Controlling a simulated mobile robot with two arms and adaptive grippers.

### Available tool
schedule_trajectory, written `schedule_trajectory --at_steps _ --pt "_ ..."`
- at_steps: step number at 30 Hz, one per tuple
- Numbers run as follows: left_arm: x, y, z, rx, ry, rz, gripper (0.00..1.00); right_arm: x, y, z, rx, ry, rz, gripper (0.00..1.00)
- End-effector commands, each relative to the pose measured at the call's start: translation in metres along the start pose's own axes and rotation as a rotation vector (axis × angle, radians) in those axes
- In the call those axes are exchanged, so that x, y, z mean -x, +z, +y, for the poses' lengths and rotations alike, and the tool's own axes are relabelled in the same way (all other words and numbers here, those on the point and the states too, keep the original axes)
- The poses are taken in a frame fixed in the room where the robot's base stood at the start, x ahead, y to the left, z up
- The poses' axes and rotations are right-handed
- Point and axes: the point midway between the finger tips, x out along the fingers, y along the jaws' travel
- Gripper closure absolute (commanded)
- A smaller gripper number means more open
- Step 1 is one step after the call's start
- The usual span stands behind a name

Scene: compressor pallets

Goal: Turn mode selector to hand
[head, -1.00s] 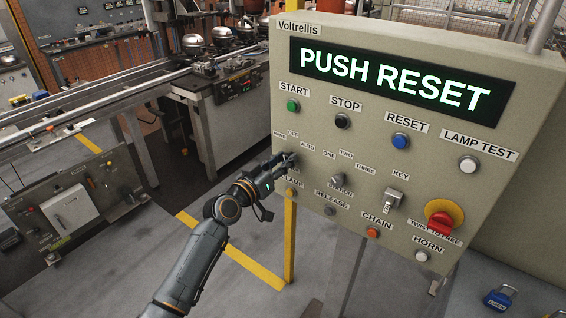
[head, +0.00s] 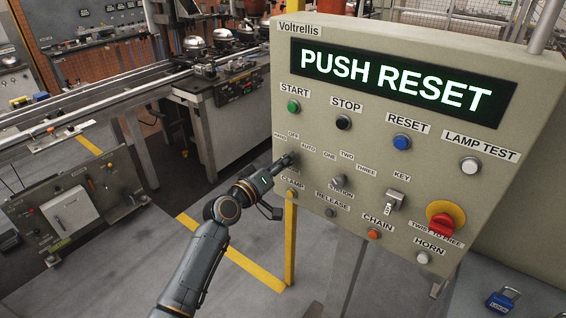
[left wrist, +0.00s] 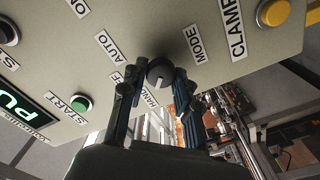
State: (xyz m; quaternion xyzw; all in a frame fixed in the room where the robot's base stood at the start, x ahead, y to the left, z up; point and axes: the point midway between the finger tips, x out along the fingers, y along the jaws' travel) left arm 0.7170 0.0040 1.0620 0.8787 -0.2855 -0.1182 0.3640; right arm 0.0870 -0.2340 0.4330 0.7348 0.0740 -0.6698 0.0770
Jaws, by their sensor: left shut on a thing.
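The control panel (head: 330,120) faces me, with a lit display (head: 400,82) reading PUSH RESET. The dark round mode selector knob (left wrist: 160,72) shows in the left wrist view, between the MODE label (left wrist: 198,43) and the AUTO, OFF and HAND labels. My left gripper (head: 286,161) is at the panel's left edge; in the left wrist view its fingers (left wrist: 158,88) are shut on the knob from both sides. The knob's white mark points down in that view, roughly toward the HAND label (left wrist: 148,97).
The start button (head: 293,106) sits above the gripper, and the yellow clamp button (head: 291,194) close below it. The station selector (head: 338,181), key switch (head: 395,200) and red emergency stop (head: 444,216) lie to the right. A yellow post (head: 290,245) stands below the panel.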

Motion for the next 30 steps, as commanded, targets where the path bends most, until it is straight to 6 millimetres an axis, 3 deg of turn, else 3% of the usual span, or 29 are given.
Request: schedule_trajectory --at_steps 9,10,13,23,30 --pt "0.000 0.001 -0.001 0.002 -0.002 -0.002 1.00 0.000 0.000 0.000 0.000 0.000 0.000 0.34" --pt "0.000 0.001 -0.001 0.001 -0.002 -0.002 0.67 0.000 0.000 0.000 0.000 0.000 0.000 0.34" --pt "0.000 0.001 -0.001 0.001 -0.001 -0.002 0.47 0.000 0.000 0.000 0.000 0.000 0.000 0.34" --pt "0.001 0.000 -0.001 0.000 -0.001 -0.001 0.47 0.000 0.002 0.005 0.004 0.006 -0.003 0.34" --pt "0.028 0.001 -0.002 -0.001 -0.002 -0.001 0.47 0.000 0.001 0.003 0.002 0.003 -0.002 0.34"
